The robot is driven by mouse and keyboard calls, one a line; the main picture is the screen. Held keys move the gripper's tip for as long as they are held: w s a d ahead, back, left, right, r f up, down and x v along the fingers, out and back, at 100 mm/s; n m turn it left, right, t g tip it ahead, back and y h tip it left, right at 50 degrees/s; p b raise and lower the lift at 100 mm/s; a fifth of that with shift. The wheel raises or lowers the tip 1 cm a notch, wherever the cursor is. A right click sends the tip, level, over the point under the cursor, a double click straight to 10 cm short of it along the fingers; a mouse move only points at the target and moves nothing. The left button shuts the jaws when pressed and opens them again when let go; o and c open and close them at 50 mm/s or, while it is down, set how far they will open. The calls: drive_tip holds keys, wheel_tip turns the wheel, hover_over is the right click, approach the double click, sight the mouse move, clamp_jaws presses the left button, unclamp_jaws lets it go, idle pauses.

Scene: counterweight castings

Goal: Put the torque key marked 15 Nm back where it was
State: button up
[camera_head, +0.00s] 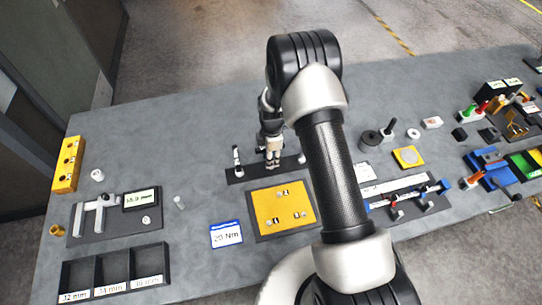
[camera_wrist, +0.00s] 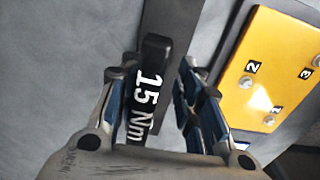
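The torque key marked 15 Nm (camera_wrist: 148,95) has a black handle with white lettering and lies between the fingers of my gripper (camera_wrist: 155,90) in the wrist view. The left finger is close beside it; a narrow gap shows at the right finger, so the gripper looks open around it. A dark strip-like rack (camera_wrist: 170,20) lies behind the key. In the head view my gripper (camera_head: 272,163) is down over the middle of this rack (camera_head: 238,178), where it hides the key. Another upright key (camera_head: 237,158) stands at the rack's left end.
A yellow plate (camera_head: 265,212) with numbered bolts lies in front of the rack. A card reading 20 Nm (camera_head: 226,234) stands left of it. A caliper stand (camera_head: 85,222) and a black bin (camera_head: 110,267) are at left.

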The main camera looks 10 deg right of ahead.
drive_tip(key=shift+w+r, duration=0.1)
drive_tip(key=shift+r, duration=0.4)
wheel_tip(320, 180, up, 11)
drive_tip(key=shift+r, duration=0.2)
drive_tip(key=shift+d, duration=0.1)
drive_tip(key=s+r+m+t, duration=0.1)
drive_tip(key=s+r+m, duration=0.4)
drive_tip(key=r, duration=0.6)
drive_tip(key=s+r+m+t, duration=0.1)
drive_tip(key=s+r+m, duration=0.2)
drive_tip(key=s+r, duration=0.6)
drive_tip(key=s+r+m+t, duration=0.1)
drive_tip(key=s+r+m, duration=0.2)
drive_tip(key=s+m, duration=0.2)
drive_tip(key=s+r+m+t, duration=0.1)
drive_tip(key=s+r+m, duration=0.3)
drive_tip(key=s, duration=0.7)
drive_tip(key=shift+s+r+m+t, duration=0.15)
drive_tip(key=shift+r+m+t, duration=0.15)
drive_tip(key=shift+m, duration=0.2)
